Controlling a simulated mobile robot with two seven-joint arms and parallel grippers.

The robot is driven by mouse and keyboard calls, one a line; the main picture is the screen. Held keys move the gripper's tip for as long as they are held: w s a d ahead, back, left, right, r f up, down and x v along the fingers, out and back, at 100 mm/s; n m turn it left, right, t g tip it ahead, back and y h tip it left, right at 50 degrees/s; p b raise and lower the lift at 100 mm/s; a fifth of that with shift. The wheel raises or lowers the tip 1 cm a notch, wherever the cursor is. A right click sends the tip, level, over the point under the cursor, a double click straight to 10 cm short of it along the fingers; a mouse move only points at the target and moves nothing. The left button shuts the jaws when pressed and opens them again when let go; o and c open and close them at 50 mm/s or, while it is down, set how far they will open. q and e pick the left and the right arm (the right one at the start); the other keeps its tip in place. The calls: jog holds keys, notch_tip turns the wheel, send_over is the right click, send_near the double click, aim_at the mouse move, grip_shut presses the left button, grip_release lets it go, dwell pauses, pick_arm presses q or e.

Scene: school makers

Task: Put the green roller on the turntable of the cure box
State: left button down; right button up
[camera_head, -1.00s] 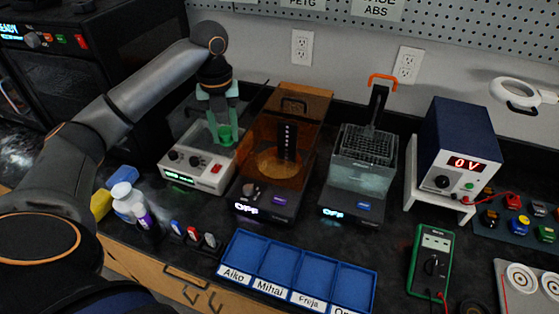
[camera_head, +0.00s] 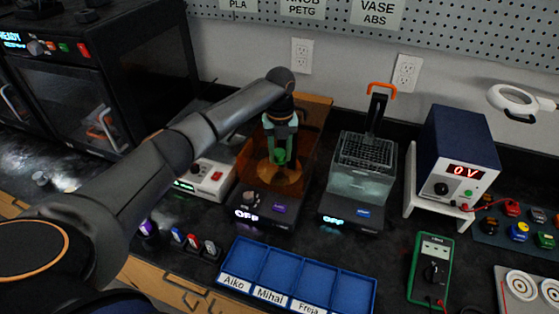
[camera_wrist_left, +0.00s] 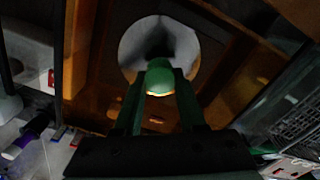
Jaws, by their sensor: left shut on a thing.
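My left gripper (camera_head: 280,150) is shut on the green roller (camera_head: 280,158) and holds it inside the amber cure box (camera_head: 247,165). The round turntable (camera_head: 290,184) is below the roller. In the left wrist view the two fingers grip the roller (camera_wrist_left: 160,77) with the pale turntable disc (camera_wrist_left: 187,45) behind it. I cannot tell whether the roller touches the turntable. The cure box's front display reads OFF. My right gripper is not in view.
The wash station (camera_head: 360,175) with a basket and orange handle stands right of the cure box. A grey control box (camera_head: 212,178) is close on its left, partly behind my left arm. A blue labelled tray (camera_head: 265,262) lies in front.

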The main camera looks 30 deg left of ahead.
aim_at(280, 161)
pick_arm(q)
jog(key=shift+f, duration=1.45)
jog(key=shift+f, duration=0.2)
jog(key=shift+c, duration=2.4)
grip_release()
jog(key=shift+r, duration=0.1)
notch_tip(280, 161, up, 12)
jog(key=shift+r, duration=0.15)
